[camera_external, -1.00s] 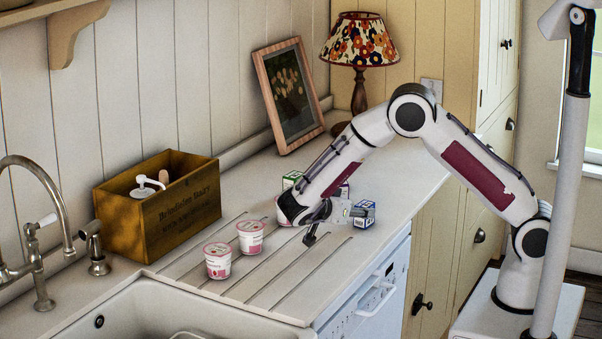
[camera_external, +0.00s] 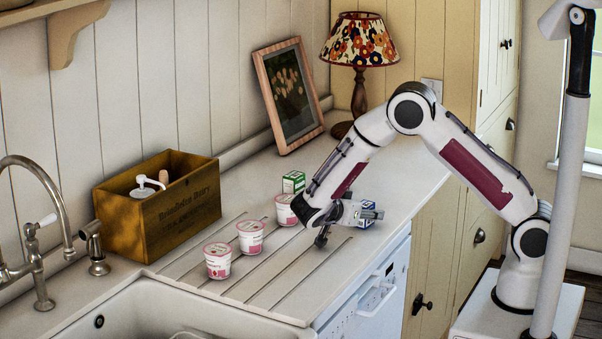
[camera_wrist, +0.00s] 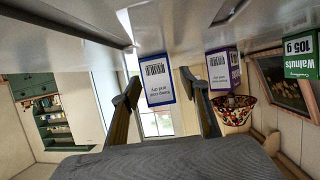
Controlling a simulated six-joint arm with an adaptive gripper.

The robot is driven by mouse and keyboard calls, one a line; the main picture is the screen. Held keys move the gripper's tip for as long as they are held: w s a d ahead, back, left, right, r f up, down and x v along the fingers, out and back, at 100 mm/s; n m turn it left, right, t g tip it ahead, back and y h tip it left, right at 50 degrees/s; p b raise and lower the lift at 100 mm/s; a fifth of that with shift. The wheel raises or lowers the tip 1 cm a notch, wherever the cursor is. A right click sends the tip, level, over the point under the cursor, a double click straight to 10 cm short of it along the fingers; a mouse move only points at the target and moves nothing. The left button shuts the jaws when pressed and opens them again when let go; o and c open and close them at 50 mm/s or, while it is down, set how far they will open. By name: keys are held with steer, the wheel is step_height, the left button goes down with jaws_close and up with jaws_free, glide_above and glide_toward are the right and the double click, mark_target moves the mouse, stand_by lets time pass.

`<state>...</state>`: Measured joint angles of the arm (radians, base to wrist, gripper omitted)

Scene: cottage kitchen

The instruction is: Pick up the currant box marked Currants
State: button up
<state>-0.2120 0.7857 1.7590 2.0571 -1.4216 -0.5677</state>
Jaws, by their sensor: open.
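Three small boxes show in the wrist view: a blue one (camera_wrist: 158,82), a purple one (camera_wrist: 223,68) and a green one (camera_wrist: 300,52) marked Walnuts. No Currants label is readable on the blue or purple box. The wrist picture looks turned over, with the worktop at its top. My gripper (camera_wrist: 160,77) is open, its fingers on either side of the blue box in that picture; contact cannot be told. In the external view my gripper (camera_external: 350,226) is low over the worktop, partly covering the blue box (camera_external: 367,212). The green box (camera_external: 293,182) stands behind; the purple one is hidden there.
Three pink-and-white pots (camera_external: 250,238) stand in a row left of my gripper, the farthest (camera_external: 286,210) close to my wrist. A wooden crate (camera_external: 180,215), a picture frame (camera_external: 290,97) and a lamp (camera_external: 360,50) stand farther back. The sink (camera_external: 150,310) is at front left.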

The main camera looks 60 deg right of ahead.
mark_target(365, 204)
steer(key=c, duration=1.2)
steer(key=shift+r, duration=0.1)
steer(key=shift+r, duration=4.95)
